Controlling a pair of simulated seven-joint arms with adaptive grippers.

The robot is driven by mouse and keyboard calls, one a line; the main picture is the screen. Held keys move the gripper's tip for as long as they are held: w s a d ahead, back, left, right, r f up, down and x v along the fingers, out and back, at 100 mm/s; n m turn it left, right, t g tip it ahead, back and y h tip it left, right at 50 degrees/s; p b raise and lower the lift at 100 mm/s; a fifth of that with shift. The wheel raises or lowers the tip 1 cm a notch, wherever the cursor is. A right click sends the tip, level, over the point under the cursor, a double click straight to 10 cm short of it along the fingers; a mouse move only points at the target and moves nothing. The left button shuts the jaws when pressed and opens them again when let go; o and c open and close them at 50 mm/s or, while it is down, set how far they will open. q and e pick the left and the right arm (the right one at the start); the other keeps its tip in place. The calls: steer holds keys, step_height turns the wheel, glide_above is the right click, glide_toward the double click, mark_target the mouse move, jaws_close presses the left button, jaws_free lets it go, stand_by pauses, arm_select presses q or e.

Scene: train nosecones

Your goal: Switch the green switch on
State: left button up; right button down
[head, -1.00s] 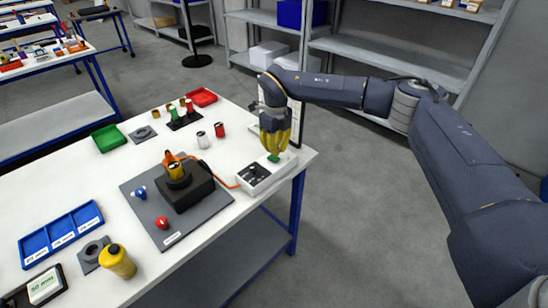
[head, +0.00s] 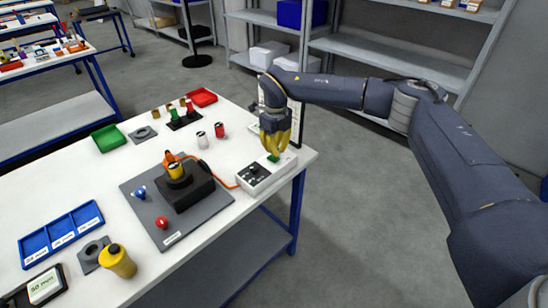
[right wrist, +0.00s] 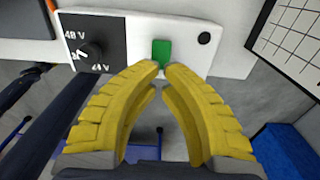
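The green switch (right wrist: 161,51) sits on a white control box (right wrist: 135,28) beside a black dial marked 48 V and 24 V. In the head view the switch (head: 274,158) shows just under the yellow fingertips, on the box (head: 266,174) at the table's right corner. My right gripper (right wrist: 163,68) points at the switch. Its two fingertips are close together with a small gap between them, at the near edge of the switch. Nothing is held between them. Whether they touch the switch I cannot tell. My left gripper is not in view.
An orange cable (head: 222,183) runs from the box to a black block (head: 184,190) on a grey mat (head: 212,207). A white and a red cylinder stand behind the box. A panel with a grid (right wrist: 290,45) stands close to the gripper's right.

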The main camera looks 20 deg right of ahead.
mark_target(276, 159)
steer(key=shift+f, duration=1.85)
stand_by(1.1)
steer(key=shift+r, duration=0.1)
steer(key=shift+r, duration=3.45)
